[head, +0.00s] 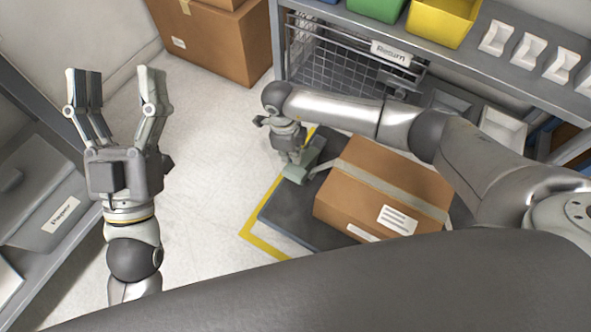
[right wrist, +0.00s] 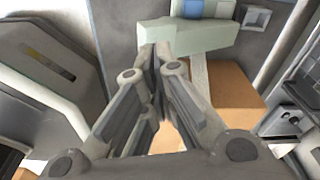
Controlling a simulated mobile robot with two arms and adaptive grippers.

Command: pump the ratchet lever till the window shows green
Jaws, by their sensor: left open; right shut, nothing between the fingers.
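My right gripper (head: 293,156) points down with its fingers shut and empty, close to a pale green block (head: 296,174) at the edge of a dark floor platform. In the right wrist view the shut fingertips (right wrist: 154,57) sit at the near side of this block (right wrist: 185,38); I cannot tell whether they touch. A blue and white part (right wrist: 205,9) shows above the block. I cannot clearly make out the ratchet lever or a green window. My left gripper (head: 117,92) is raised at the left, open and empty, fingers pointing up, far from the block.
A taped cardboard box (head: 370,185) sits on the dark platform (head: 291,213), beside my right gripper. A shelf with green (head: 377,8) and yellow (head: 440,22) bins stands behind. A grey unit (head: 35,195) stands at left. The floor between is clear.

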